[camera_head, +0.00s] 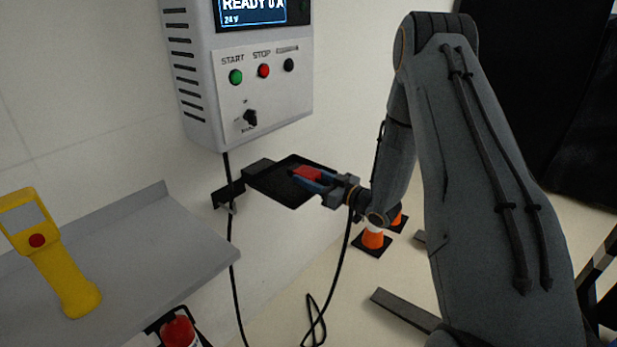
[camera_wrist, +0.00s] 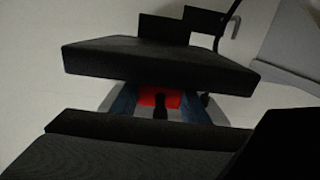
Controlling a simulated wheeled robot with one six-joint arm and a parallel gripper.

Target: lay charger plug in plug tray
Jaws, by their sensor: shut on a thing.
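The charger plug (camera_head: 308,174) is a red block held in my gripper (camera_head: 312,180), which has blue fingers and is shut on it. The plug also shows red between the fingers in the wrist view (camera_wrist: 172,99). The plug tray (camera_head: 268,184) is a black shallow tray on a wall bracket below the charger box. In the head view the plug overlaps the tray's right part. In the wrist view the tray (camera_wrist: 150,62) lies just beyond the fingertips. I cannot tell whether the plug touches it. A black cable (camera_head: 345,245) hangs down from near the gripper.
The grey charger box (camera_head: 205,80) is on the wall above the tray. A grey shelf (camera_head: 150,250) with a yellow handheld device (camera_head: 50,250) is at the left. Orange-and-white cones (camera_head: 373,238) stand on the floor behind my arm. The cable loops on the floor below.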

